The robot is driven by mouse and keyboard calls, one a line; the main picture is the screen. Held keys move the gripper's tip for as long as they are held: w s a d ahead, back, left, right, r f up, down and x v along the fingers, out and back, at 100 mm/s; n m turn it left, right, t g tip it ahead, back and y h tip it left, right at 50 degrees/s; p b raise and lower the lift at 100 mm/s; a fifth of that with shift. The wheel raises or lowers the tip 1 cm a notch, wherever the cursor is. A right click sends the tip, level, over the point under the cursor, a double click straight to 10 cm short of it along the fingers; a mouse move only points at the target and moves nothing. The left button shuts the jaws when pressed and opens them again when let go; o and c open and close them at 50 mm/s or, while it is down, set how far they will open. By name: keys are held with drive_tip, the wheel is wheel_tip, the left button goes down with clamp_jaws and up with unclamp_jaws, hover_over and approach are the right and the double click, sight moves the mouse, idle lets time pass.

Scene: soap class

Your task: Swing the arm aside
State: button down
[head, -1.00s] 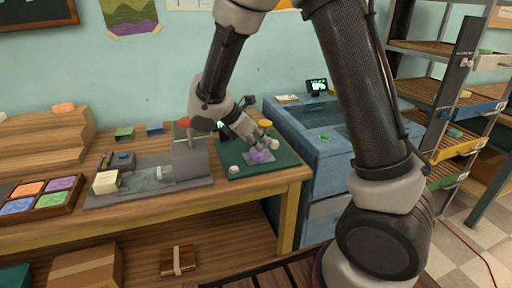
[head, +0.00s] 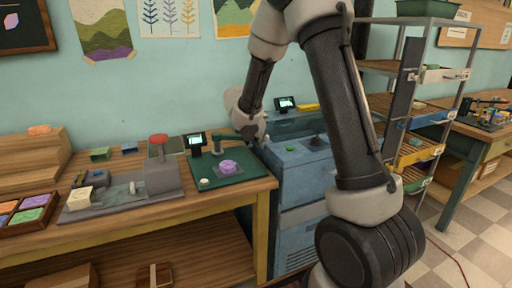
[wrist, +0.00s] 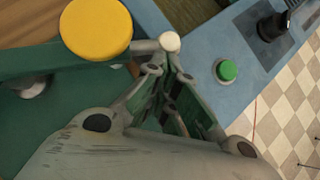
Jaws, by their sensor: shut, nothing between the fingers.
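My gripper (head: 250,134) hangs over the right end of the wooden bench, beside the blue cabinet (head: 300,172) and to the right of the purple soap (head: 230,167). In the wrist view its fingers (wrist: 169,64) are together with nothing held. A small white knob (wrist: 170,41) shows right at the fingertips; I cannot tell whether they touch it. My arm rises from the lower right and bends down to the gripper, hiding part of the cabinet.
A grey press with a red knob (head: 159,139) is further left. In the wrist view a yellow disc (wrist: 96,28) and a green button (wrist: 227,70) are close. Shelves (head: 420,72) stand right.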

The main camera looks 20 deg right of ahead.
drive_tip(key=w+d, duration=0.2)
drive_tip(key=w, duration=0.1)
drive_tip(key=shift+d, duration=0.15)
drive_tip(key=shift+w+d+r, duration=0.15)
drive_tip(key=shift+w, duration=0.25)
drive_tip(key=shift+w+d+r, duration=0.1)
drive_tip(key=shift+r, duration=0.1)
drive_tip(key=shift+s+r, duration=0.2)
drive_tip(key=shift+r, duration=0.1)
drive_tip(key=s+a+r, duration=0.2)
drive_tip(key=s+r, duration=0.4)
drive_tip(key=shift+r, duration=0.25)
drive_tip(key=shift+a, duration=0.1)
